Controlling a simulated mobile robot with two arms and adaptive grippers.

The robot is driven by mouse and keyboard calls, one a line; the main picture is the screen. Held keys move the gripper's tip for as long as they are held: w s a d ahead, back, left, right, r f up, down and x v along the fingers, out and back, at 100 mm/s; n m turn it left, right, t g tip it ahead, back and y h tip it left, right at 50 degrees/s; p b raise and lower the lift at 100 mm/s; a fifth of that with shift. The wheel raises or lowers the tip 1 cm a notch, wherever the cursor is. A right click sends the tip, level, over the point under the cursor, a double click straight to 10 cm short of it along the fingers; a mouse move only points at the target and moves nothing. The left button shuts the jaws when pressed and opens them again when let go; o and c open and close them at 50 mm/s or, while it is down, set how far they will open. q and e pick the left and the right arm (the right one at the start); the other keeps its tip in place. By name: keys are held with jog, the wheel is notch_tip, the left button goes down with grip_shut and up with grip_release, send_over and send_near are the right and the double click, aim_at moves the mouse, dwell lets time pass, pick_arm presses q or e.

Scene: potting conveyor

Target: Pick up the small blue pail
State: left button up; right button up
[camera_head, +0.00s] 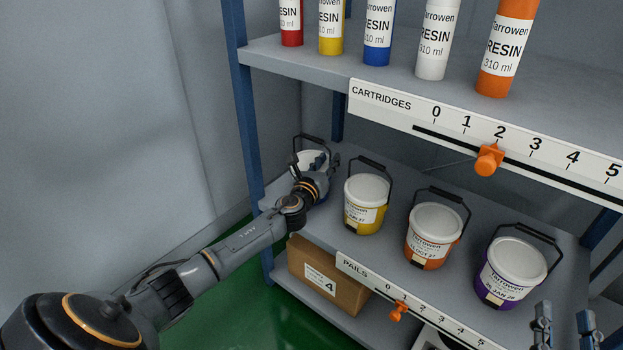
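A pail with a white lid (309,157) and a raised dark handle stands at the left end of the pails shelf. My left gripper (328,168) is in front of it and hides most of its body; a little blue shows beside the gripper. I cannot tell whether the fingers touch the pail or whether they are open or shut. My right gripper (565,318) is at the bottom right edge, its two fingers apart with nothing between them.
Yellow (366,204), orange (434,236) and purple (512,273) pails stand to the right on the same shelf (393,255). The cartridge shelf (450,85) hangs above, with an orange slider (488,160) on its front. A cardboard box (327,276) sits below. A blue post (246,110) borders the left.

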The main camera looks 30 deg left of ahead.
pick_arm(q)
grip_shut()
jog(key=shift+r, duration=0.15)
dwell(0.4)
